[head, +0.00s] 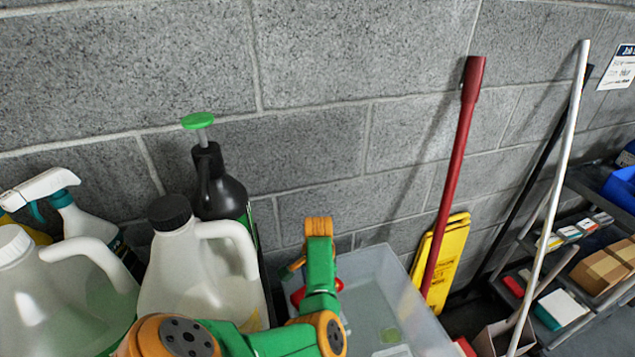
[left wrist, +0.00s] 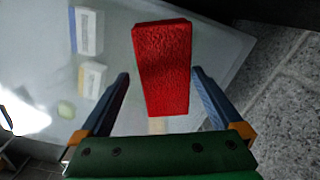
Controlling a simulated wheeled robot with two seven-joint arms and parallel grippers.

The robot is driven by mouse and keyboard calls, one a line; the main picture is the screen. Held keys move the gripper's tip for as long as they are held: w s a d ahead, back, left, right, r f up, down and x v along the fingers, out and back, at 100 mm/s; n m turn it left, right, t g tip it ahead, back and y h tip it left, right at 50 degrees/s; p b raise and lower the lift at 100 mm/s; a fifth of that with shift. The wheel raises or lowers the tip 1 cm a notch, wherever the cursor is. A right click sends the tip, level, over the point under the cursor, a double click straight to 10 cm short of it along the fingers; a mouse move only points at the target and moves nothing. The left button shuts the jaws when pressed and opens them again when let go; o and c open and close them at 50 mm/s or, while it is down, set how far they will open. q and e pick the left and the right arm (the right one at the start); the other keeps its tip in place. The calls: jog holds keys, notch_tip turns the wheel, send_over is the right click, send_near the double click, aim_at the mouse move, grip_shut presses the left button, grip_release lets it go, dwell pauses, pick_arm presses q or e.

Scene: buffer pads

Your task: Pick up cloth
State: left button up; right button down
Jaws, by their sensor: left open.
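The cloth (left wrist: 163,68) is a red, textured, folded-looking oblong in the left wrist view. It lies between the two fingers of my left gripper (left wrist: 160,74), with a gap on each side. My left gripper is open and I see no finger touching the cloth. In the head view, my green and orange left arm reaches over a clear plastic bin (head: 415,310). Bits of red cloth (head: 338,284) show beside the arm there; the rest is hidden behind it. My right gripper is in neither view.
Large white jugs (head: 195,270), a spray bottle (head: 75,215) and a black pump sprayer (head: 222,190) stand left of the bin. A yellow folded sign (head: 440,262) and a red pole (head: 455,165) lean on the block wall. Shelves (head: 575,230) stand at right.

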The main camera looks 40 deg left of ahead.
pick_arm(q)
jog(key=shift+w+a+f, duration=0.15)
jog(key=shift+a+f, duration=0.1)
jog(key=shift+f, duration=0.15)
jog(key=shift+a, duration=0.1)
jog(key=shift+c, duration=0.4)
jog(key=shift+r, duration=0.1)
jog(key=c, duration=1.2)
notch_tip(320, 180, up, 10)
jog(key=shift+p, duration=0.6)
jog(key=shift+c, duration=0.2)
